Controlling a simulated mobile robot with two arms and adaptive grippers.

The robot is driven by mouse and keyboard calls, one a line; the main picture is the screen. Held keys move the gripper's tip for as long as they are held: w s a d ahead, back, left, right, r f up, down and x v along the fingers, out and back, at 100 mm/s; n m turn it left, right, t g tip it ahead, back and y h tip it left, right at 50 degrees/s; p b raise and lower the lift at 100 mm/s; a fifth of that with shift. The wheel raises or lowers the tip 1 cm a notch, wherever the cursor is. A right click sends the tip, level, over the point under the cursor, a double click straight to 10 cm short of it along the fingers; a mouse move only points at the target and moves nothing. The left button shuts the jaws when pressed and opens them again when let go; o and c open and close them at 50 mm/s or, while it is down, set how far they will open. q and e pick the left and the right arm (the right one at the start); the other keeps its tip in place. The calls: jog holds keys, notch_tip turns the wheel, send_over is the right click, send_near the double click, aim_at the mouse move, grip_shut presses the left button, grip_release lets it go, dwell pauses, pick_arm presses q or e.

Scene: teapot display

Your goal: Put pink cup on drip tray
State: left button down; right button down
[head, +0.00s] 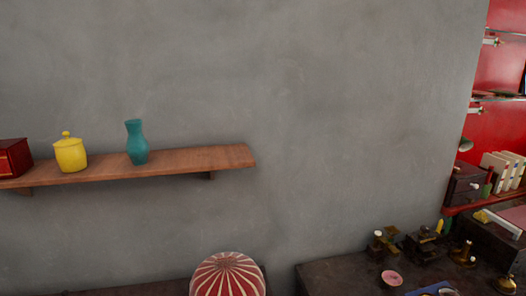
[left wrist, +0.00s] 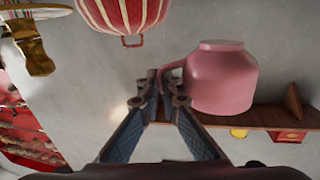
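In the left wrist view, which is upside down, a pink cup (left wrist: 221,78) is large and close, right of my left gripper (left wrist: 158,82). Its handle reaches to the fingertips, which are close together and appear shut on it. Its foot points up in this picture, so the cup hangs roughly upright, against the wall and shelf behind. The head view shows neither this gripper nor the held cup. A small round pink item (head: 391,278), like a dish, lies on a dark table (head: 335,277) at lower right. I cannot make out a drip tray. My right gripper is in neither view.
A wooden shelf (head: 205,160) holds a teal vase (head: 137,144), a yellow lidded pot (head: 70,154) and a red box (head: 14,157). A red-and-white striped round object (head: 228,276) stands at bottom centre. Several dark and brass items (head: 424,240) crowd the table's back.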

pick_arm(q)
jog(key=s+r+b, duration=0.1)
jog(key=s+r, duration=0.8)
jog(key=s, duration=0.2)
jog(key=shift+d+r+h, duration=0.3)
jog(key=shift+d, duration=0.05)
